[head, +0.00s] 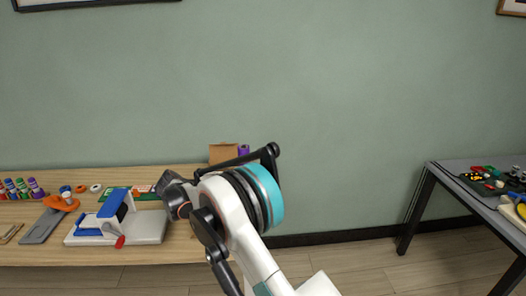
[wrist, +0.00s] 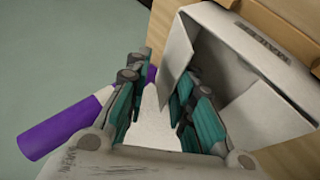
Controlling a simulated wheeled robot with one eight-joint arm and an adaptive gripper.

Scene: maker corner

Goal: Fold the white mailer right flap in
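The white mailer (wrist: 238,68) stands open in the right half of the wrist view, with a dark printed label on its far panel. A white flap (wrist: 177,62) stands up at its left side, just beyond my gripper's fingers. My gripper (wrist: 158,112) has its two teal-padded fingers apart. A pale white strip shows in the gap between them; I cannot tell whether the fingers touch it. In the head view my arm hides the gripper and the mailer.
A purple cylinder with a pale end (wrist: 60,132) lies left of the fingers. A brown cardboard box (head: 222,153) stands at the back of the wooden table (head: 120,256). A white-and-blue device with a red-knobbed crank (head: 112,222) stands left of my arm. A dark side table (head: 455,188) is far right.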

